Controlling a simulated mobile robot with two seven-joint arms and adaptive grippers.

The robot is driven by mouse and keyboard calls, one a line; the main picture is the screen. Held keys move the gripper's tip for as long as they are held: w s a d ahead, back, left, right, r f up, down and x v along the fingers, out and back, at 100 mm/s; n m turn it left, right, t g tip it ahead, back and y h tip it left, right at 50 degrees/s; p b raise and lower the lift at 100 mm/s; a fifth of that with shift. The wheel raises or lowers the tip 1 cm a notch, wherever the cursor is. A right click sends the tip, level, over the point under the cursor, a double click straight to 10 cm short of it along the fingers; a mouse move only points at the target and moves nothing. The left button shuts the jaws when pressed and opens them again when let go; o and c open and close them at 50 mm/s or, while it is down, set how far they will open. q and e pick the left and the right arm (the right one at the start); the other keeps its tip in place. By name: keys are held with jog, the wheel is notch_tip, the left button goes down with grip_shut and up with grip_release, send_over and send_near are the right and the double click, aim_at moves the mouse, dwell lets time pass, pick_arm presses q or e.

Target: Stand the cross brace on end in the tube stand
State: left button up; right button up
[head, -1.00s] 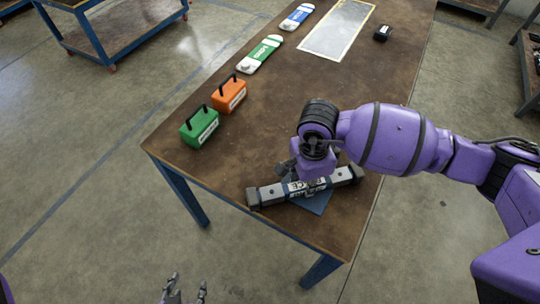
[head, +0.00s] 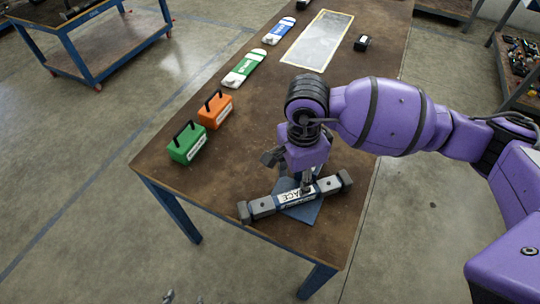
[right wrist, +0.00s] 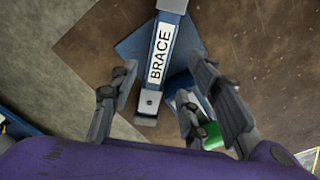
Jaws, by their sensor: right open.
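The cross brace (head: 264,207) is a grey bar with dark end blocks and a white BRACE label. It lies flat across a blue plate (head: 303,213) near the table's near corner. My right gripper (head: 308,187) is over the brace's middle, pointing down and hiding part of the label. In the right wrist view, the open fingers (right wrist: 162,82) are apart on either side of the brace (right wrist: 163,45). My left gripper (head: 184,299) shows only separated fingertips at the bottom edge.
A green box (head: 187,145) and an orange box (head: 215,109) with black handles stand along the table's left edge. Farther back are green-white (head: 244,68) and blue-white (head: 279,31) pieces, a framed pale panel (head: 318,41) and a small black item (head: 362,42). The table's middle is clear.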

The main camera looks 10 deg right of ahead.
jog(key=shift+r, duration=2.2)
jog(key=shift+s, duration=0.1)
